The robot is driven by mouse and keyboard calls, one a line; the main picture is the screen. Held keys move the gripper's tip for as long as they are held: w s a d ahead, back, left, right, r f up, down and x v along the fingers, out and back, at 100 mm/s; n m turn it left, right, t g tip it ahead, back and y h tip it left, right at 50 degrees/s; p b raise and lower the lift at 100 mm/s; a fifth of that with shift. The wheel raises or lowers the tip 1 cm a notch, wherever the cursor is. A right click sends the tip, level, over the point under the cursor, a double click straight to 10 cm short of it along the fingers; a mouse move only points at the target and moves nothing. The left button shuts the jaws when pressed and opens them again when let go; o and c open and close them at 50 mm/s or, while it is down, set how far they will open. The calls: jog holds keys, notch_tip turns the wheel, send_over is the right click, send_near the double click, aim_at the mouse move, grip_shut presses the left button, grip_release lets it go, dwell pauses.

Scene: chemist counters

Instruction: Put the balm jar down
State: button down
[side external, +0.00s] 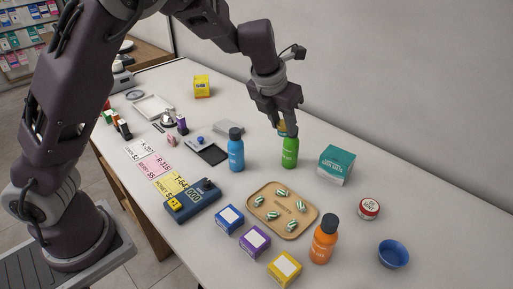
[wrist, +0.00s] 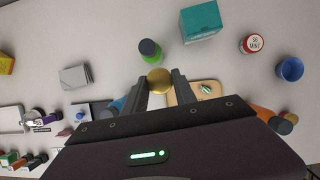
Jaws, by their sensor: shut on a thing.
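My gripper (side external: 282,128) is shut on the balm jar (wrist: 159,80), whose round gold lid shows between the two fingertips in the wrist view. In the side view only a small yellowish part of the jar shows between the fingers. The gripper holds it in the air, near the green bottle (side external: 290,153), whose cap is partly overlapped by the fingers in the side view. In the wrist view the green bottle (wrist: 149,52) lies just beyond the jar. The rest of the jar is hidden by the fingers.
A red-and-white jar (side external: 369,209), a blue bowl (side external: 394,253) and an orange bottle (side external: 323,242) stand to the right. Counter behind the bottles is bare.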

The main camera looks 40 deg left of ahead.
jog(key=w+a+n+g+y, duration=0.15)
jog(key=w+a+n, duration=0.25)
jog(key=a, duration=1.1)
send_near(254, 146)
jog(key=x, duration=0.5)
jog(key=shift+w+a+f, duration=0.1)
jog(key=shift+a+f, duration=0.05)
jog(key=shift+a, duration=0.1)
jog(key=shift+f, duration=0.35)
jog(key=shift+f, duration=0.15)
jog(key=c, duration=1)
grip_release()
